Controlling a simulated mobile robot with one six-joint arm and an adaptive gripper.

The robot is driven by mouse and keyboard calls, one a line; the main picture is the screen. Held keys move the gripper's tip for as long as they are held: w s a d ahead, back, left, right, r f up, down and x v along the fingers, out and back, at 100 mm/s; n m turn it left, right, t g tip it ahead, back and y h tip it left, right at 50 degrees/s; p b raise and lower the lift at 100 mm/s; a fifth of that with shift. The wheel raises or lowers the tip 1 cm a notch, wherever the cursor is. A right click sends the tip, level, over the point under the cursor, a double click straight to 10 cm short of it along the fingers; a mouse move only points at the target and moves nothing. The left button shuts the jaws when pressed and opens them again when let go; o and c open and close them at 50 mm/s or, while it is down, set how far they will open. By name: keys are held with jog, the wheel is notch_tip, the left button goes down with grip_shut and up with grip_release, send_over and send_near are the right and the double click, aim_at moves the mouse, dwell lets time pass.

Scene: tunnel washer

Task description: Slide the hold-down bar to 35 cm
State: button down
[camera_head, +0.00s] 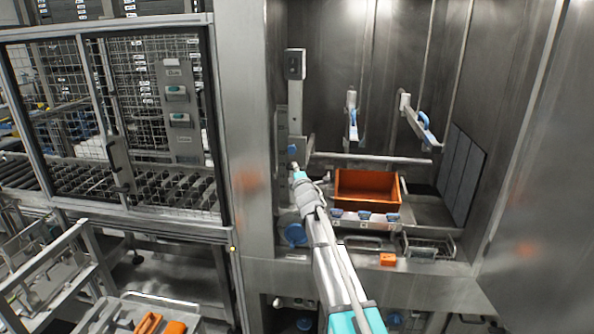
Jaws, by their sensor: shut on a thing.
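The hold-down bar (372,160) is a pale metal bar running level across the steel bay, just above and behind an orange bin. Its left end meets an upright metal post (295,110), where a small blue part (292,150) shows. My gripper (294,167) is at this left end, just below the blue part, and looks shut on the bar's end. The fingers are tiny, and my own arm hides part of the hold. No scale marks can be read on the post.
The orange bin (365,183) sits below the bar, with blue-topped parts (364,216) in front. Two blue-handled arms (352,115) (423,125) hang above. A wire basket (430,247) stands at right. A mesh-guarded roller conveyor (130,180) fills the left.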

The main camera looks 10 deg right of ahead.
aim_at(293, 139)
notch_tip(293, 139, up, 10)
jog(key=p, duration=0.9)
jog(key=shift+f, duration=0.25)
jog(key=shift+w+p, duration=0.2)
jog(key=shift+p, duration=0.1)
jog(key=c, duration=0.6)
grip_release()
jog(key=shift+s+r, duration=0.1)
jog(key=shift+s, duration=0.05)
jog(key=shift+c, duration=0.2)
jog(key=shift+s, duration=0.1)
